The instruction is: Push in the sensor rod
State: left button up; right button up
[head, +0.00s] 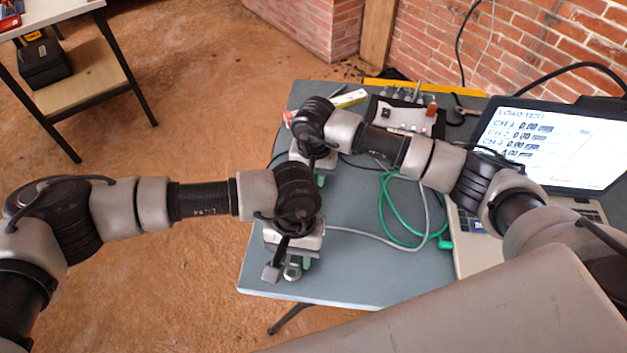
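My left gripper (280,260) is at the near left edge of the grey table, its dark parts over a small grey block with green parts (309,242). A round metal piece (293,271) shows beside it. My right gripper (316,158) is farther back, over a similar block with green parts (321,180), mostly hidden by my arm. I cannot make out the sensor rod as a separate thing, nor whether either gripper touches a block. The finger gaps do not show clearly.
A brick wall (540,45) stands behind. A side table (45,20) is at the far left, with open floor between.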

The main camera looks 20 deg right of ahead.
pick_arm(q)
jog(key=shift+r, duration=3.05)
pick_arm(e)
jog(key=o, duration=0.6)
jog(key=shift+o, duration=0.2)
